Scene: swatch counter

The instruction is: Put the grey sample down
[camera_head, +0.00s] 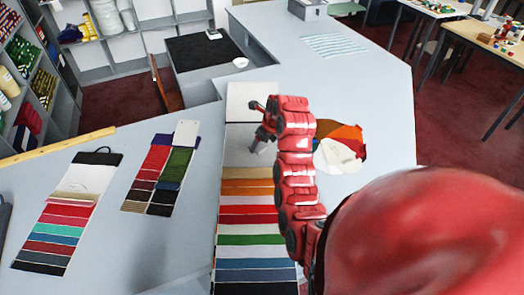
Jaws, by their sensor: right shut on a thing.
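My right gripper (257,146) reaches in from the right on its red arm and points down over the upper part of a long swatch strip (257,240). It is shut on the grey sample (239,147), which shows as a flat grey patch around the fingertips, between the strip's white top end and its beige and orange bands. The fingers and arm hide part of it. I cannot tell whether it touches the strip or hangs just above it. My left gripper is not in view.
Two more swatch cards (72,215) (160,175) lie to the left. A yellow ruler (58,145) lies along the counter's left edge. A fan of coloured samples (340,146) lies right of my arm. The counter (385,110) is clear at far right.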

